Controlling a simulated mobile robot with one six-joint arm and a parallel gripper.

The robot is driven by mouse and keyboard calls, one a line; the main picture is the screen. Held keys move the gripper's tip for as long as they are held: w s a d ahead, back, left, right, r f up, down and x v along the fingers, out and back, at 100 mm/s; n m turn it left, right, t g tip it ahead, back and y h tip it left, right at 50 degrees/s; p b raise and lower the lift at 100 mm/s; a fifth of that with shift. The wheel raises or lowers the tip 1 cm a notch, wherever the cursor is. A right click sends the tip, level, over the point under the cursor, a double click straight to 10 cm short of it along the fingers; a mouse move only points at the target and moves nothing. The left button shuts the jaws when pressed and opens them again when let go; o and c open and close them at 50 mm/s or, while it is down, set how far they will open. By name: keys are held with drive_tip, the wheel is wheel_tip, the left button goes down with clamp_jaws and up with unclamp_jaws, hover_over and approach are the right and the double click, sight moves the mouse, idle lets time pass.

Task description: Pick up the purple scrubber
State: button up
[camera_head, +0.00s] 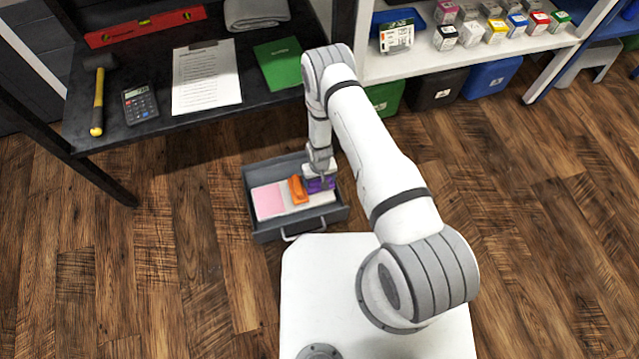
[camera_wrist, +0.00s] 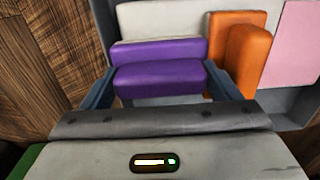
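The purple scrubber (camera_wrist: 160,78) lies inside a grey drawer-like tray (camera_head: 262,236) on the floor, at the tray's right side in the head view. It has a raised block in front of a flatter purple part. My gripper (camera_wrist: 160,82) is down at the scrubber, with one blue-grey finger at each end of the raised block. The fingers are apart, and I cannot tell whether they press on it or leave small gaps. In the head view my gripper partly covers the purple scrubber (camera_head: 318,186).
An orange scrubber (camera_wrist: 245,50) sits close beside the purple one. A pink pad (camera_wrist: 297,45) and a pale pad (camera_wrist: 160,20) also lie in the tray. A dark table (camera_head: 150,165) stands behind left, a white shelf (camera_head: 440,68) behind right.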

drive_tip(key=c, duration=0.6)
drive_tip(key=shift+c, duration=0.2)
wheel_tip(320, 180, up, 10)
drive_tip(key=p, duration=0.3)
